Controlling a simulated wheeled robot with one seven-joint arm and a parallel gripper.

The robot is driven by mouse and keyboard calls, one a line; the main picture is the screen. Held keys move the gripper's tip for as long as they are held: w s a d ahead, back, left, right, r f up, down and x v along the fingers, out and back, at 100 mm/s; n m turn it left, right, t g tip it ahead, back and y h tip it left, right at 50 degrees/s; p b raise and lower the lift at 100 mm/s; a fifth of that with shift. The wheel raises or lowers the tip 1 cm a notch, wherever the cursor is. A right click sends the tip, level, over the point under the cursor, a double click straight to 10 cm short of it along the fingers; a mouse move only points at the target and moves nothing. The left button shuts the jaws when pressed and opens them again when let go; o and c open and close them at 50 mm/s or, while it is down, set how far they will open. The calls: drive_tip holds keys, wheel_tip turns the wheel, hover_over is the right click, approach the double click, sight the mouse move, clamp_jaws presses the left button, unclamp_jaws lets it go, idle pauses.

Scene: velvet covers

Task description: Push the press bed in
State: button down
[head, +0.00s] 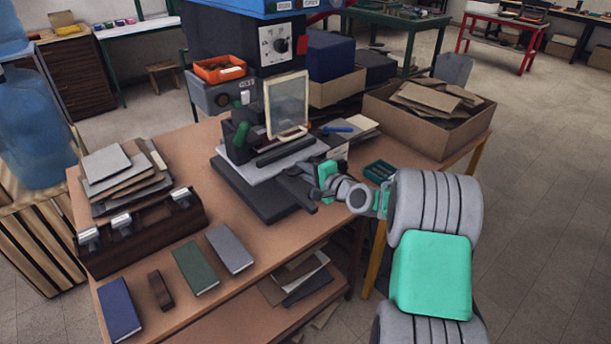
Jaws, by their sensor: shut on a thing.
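The press bed (237,171) is a light grey plate on the dark base of a blue and dark press (281,43) on the brown workbench. It sticks out toward the front of the press, with a dark bar across it. A framed clear panel (287,104) stands upright above it. My gripper (291,178) is at the bed's front right edge, reaching in from the right. Its jaws are shut on the bed's edge there; the exact grip point is small and partly hidden by the gripper itself.
Books (195,267) lie along the bench's front. A dark wooden rack (143,235) and stacked boards (122,176) stand at left. A cardboard box (431,116) and a small green tray (379,171) are to the right. An orange bin (219,69) sits beside the press.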

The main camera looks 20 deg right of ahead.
drive_tip(key=shift+w, duration=0.1)
drive_tip(key=c, duration=1.5)
unclamp_jaws()
drive_tip(key=shift+o, duration=0.2)
drive_tip(key=v, duration=0.7)
drive_tip(key=shift+s, duration=0.4)
drive_tip(key=shift+d+r, duration=0.1)
